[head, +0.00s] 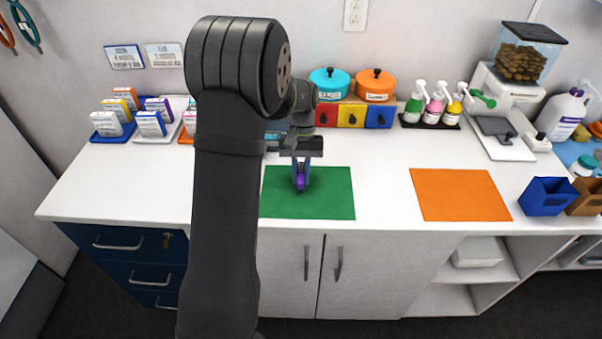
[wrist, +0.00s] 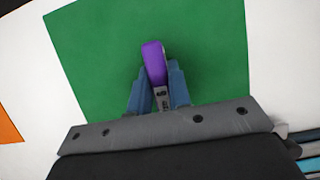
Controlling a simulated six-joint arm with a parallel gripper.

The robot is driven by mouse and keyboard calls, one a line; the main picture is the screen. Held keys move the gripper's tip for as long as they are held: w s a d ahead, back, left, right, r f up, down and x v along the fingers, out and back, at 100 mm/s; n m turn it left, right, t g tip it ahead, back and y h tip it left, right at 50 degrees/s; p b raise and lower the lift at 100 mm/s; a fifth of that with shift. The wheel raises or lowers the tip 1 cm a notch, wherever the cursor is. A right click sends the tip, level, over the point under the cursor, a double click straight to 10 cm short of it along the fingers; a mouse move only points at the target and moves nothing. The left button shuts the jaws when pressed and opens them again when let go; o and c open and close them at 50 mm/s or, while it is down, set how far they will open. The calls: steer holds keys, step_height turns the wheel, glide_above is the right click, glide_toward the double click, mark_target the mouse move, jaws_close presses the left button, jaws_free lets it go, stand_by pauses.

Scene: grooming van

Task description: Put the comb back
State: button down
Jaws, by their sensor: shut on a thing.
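My gripper (head: 300,178) is over the green mat (head: 335,203), pointing down, with its blue fingers shut on a slim purple thing (head: 300,182). In the wrist view, the purple thing (wrist: 154,62) stands between the fingertips (wrist: 158,88), with a grey part with dark marks below its purple end. It may be the comb, but no teeth show. The green mat (wrist: 105,60) fills most of the wrist view around it. I cannot tell whether the thing touches the mat.
An orange mat (head: 460,195) lies right of the green one, with bare white counter between. Pump bottles (head: 433,105), coloured drawers with two pots (head: 352,115), and a scale-like dispenser (head: 505,140) stand behind. Small boxes in trays (head: 110,132) are at left. Blue bin (head: 547,197) at right.

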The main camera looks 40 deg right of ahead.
mark_target(301, 176)
steer(key=shift+f, duration=0.1)
steer(key=c, duration=1.3)
jaws_free()
steer(key=shift+c, duration=0.2)
steer(key=v, duration=1.2)
steer(key=x, duration=1.2)
step_height(301, 176, up, 3)
steer(key=shift+f, duration=0.2)
steer(key=shift+r, duration=0.55)
